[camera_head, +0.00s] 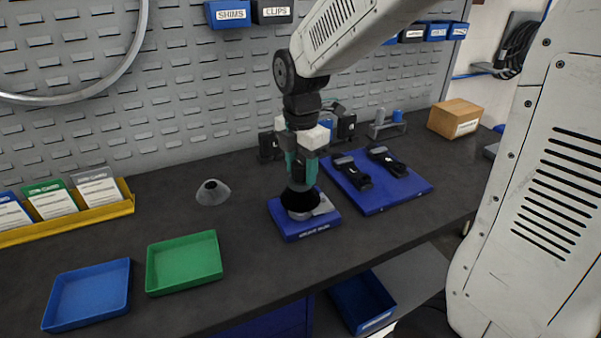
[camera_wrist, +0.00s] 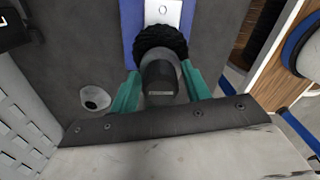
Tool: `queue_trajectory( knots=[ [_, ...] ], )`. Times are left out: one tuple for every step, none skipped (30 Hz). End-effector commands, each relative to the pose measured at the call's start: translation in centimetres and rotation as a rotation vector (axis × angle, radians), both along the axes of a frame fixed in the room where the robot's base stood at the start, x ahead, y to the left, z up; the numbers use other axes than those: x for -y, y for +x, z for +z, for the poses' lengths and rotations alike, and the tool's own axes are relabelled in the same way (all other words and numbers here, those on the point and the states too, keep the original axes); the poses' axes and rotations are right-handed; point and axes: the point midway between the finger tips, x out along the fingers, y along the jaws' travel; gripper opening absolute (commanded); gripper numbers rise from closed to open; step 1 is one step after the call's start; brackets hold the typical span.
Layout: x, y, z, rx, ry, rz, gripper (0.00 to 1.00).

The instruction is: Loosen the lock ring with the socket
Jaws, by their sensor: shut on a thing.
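My gripper (camera_head: 301,172) has teal fingers and points down over a blue block (camera_head: 292,233) on the bench. In the wrist view its fingers (camera_wrist: 162,88) are closed on the sides of a dark cylinder, the socket (camera_wrist: 160,76). A black, ribbed round part (camera_wrist: 160,38) lies at the socket's far end; it shows as a black flared shape (camera_head: 298,202) in the head view. I cannot tell whether it is the socket's end or the lock ring. A grey metal plate (camera_wrist: 165,10) lies on the block. The contact under the socket is hidden.
A blue board (camera_head: 395,196) with two black parts lies right of the block. A grey cone-shaped piece (camera_head: 212,192) stands to the left. A green tray (camera_head: 184,262) and a blue tray (camera_head: 88,294) are empty at the front left. A cardboard box (camera_head: 455,118) stands at the back right.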

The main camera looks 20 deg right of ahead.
Motion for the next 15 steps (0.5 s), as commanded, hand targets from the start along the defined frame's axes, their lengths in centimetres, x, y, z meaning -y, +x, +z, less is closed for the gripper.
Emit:
queue_trajectory(
  knots=[
    [0.03, -0.32, -0.41, -0.012, -0.002, 0.011, 0.06],
    [0.03, -0.32, -0.41, -0.012, -0.002, 0.014, 0.06],
    [0.03, -0.32, -0.41, -0.012, -0.002, 0.014, 0.06],
    [0.04, -0.33, -0.41, -0.012, -0.002, 0.013, 0.06],
    [0.04, -0.33, -0.42, -0.012, -0.002, 0.013, 0.06],
    [0.04, -0.33, -0.42, -0.012, -0.002, 0.012, 0.06],
    [0.04, -0.33, -0.42, -0.012, -0.002, 0.012, 0.06],
    [0.04, -0.33, -0.42, -0.013, -0.001, 0.012, 0.06],
    [0.04, -0.33, -0.42, -0.013, -0.001, 0.019, 0.06],
    [0.04, -0.33, -0.42, -0.013, -0.001, 0.031, 0.06],
    [0.03, -0.32, -0.42, -0.013, -0.001, 0.054, 0.06],
    [0.03, -0.32, -0.42, -0.013, -0.001, 0.096, 0.06],
    [0.03, -0.31, -0.42, -0.013, -0.001, 0.136, 0.06],
    [0.02, -0.31, -0.42, -0.013, 0.000, 0.182, 0.06],
    [0.02, -0.30, -0.42, -0.013, 0.000, 0.247, 0.06]
  ],
)
